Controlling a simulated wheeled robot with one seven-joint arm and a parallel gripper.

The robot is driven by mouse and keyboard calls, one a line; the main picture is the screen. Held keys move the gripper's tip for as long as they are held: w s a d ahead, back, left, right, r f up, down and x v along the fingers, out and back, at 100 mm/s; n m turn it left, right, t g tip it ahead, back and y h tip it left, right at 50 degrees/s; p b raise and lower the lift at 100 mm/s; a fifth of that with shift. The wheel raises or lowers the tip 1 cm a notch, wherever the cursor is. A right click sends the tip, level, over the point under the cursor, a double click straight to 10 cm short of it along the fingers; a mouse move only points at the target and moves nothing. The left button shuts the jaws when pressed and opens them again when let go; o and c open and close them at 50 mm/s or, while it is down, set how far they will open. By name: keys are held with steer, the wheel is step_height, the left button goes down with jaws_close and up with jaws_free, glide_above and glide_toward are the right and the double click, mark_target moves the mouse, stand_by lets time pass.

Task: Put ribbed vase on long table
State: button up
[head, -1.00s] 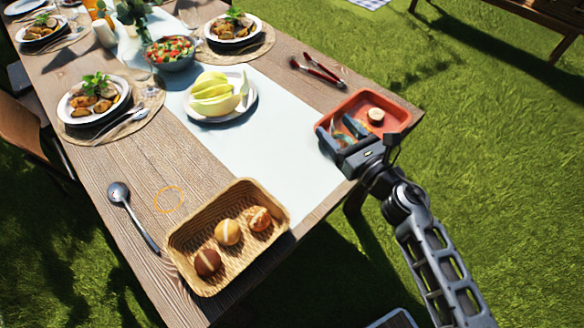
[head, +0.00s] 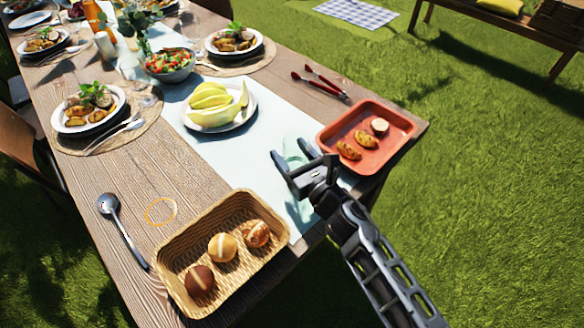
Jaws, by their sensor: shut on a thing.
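The ribbed vase (head: 294,152) looks like a pale teal, see-through glass piece, hard to make out against the light runner. My gripper (head: 296,172) is shut on it, and the jaws hide part of it. The gripper and vase are over the runner, left of the red tray and above right of the bread basket. I cannot tell how far the vase is above the surface. The long table (head: 178,165) is wooden, with a pale runner (head: 235,150) along its middle. A thin orange ring (head: 161,211) marks bare wood between the spoon and the basket.
A wicker basket (head: 183,253) of rolls stands at the near edge. A spoon (head: 122,230) lies left of the ring. A red tray (head: 348,108) with food, red-handled tongs (head: 318,82), a plate of melon (head: 214,126) and a salad bowl (head: 170,75) stand farther back.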

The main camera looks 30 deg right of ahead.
mark_target(292, 165)
steer(key=shift+f+b, duration=1.15)
steer(key=shift+f, duration=0.75)
steer(key=shift+f, duration=0.2)
steer(key=o, duration=1.2)
steer(key=shift+r, duration=0.1)
